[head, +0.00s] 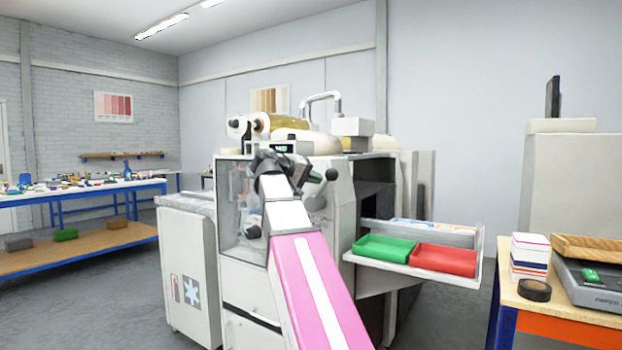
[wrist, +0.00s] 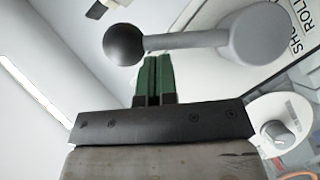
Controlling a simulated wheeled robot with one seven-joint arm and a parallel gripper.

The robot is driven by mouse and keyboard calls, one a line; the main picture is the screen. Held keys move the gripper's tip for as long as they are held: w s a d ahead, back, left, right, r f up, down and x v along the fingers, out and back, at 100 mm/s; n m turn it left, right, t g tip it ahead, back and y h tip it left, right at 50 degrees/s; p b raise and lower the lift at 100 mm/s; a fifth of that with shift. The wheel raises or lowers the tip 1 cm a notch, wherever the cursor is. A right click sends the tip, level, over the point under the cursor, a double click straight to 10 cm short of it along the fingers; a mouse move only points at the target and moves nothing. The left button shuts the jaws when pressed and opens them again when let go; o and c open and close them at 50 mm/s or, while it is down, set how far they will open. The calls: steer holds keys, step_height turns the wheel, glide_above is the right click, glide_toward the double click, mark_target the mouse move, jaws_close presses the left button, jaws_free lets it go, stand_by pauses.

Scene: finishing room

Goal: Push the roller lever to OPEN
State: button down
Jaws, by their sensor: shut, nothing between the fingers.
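The roller lever (wrist: 185,41) is in the wrist view: a black ball knob (wrist: 123,44) at the left, a grey rod, and a round grey hub (wrist: 266,36) at the right. My gripper (wrist: 153,62) has green fingers pressed together with nothing between them. Its tips are just below the rod in the picture, close to the knob; I cannot tell whether they touch it. In the head view a black ball knob (head: 332,174) shows on the machine, right of my arm.
The white machine (head: 255,273) carries rolls on top. A tray shelf with a green bin (head: 385,248) and a red bin (head: 443,259) juts out at its right. A dial (wrist: 278,134) sits near my gripper.

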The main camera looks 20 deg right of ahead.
steer(key=shift+s+d+f, duration=0.1)
steer(key=shift+s+d, duration=0.1)
steer(key=shift+s, duration=0.05)
stand_by(0.4)
steer(key=shift+a, duration=0.15)
steer(key=v, duration=1)
steer(key=shift+a+r, duration=0.2)
steer(key=shift+a, duration=0.05)
steer(key=shift+f, duration=0.1)
